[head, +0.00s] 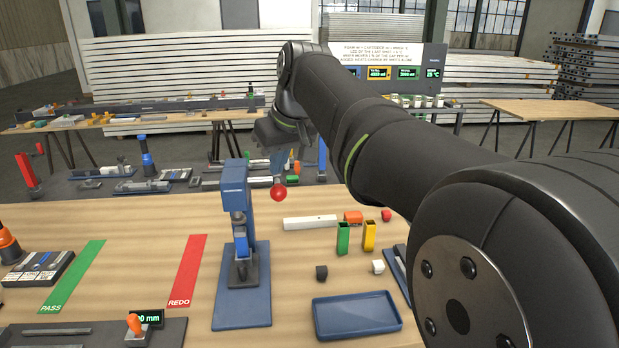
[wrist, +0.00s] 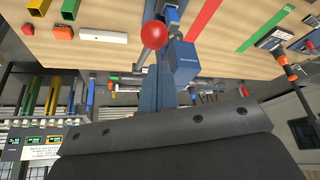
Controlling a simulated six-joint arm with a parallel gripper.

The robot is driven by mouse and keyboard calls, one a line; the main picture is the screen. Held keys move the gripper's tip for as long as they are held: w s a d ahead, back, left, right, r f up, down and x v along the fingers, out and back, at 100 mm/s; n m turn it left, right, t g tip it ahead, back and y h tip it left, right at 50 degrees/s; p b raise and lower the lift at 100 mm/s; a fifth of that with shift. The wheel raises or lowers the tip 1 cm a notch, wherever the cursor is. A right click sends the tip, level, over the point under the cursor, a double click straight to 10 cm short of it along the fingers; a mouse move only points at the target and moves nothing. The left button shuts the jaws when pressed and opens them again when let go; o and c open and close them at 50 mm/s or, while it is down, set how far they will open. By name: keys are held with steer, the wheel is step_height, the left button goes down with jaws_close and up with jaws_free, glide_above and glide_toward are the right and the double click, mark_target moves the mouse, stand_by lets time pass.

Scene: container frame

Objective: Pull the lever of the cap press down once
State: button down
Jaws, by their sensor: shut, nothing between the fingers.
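The blue cap press (head: 234,200) stands upright on a blue base plate left of centre in the head view. Its lever ends in a red ball knob (head: 278,193), to the right of the press head. In the wrist view the red knob (wrist: 153,36) is at the top centre, with the blue press head (wrist: 184,62) beside it. My gripper (head: 278,172) is shut and empty, pointing down just above the knob. In the wrist view its blue fingers (wrist: 151,92) reach toward the knob and press. I cannot tell whether the fingers touch the knob.
A blue tray (head: 357,314) lies right of the press. Green (head: 343,238) and yellow (head: 369,236) tubes, small blocks and a white bar (head: 310,222) lie nearby. A red REDO strip (head: 188,270) and a green PASS strip (head: 72,276) lie to the left.

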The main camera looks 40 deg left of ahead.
mark_target(278, 185)
steer(key=shift+r, duration=2)
steer(key=shift+f, duration=0.15)
steer(key=shift+f, duration=3.1)
steer(key=c, duration=2.1)
jaws_free()
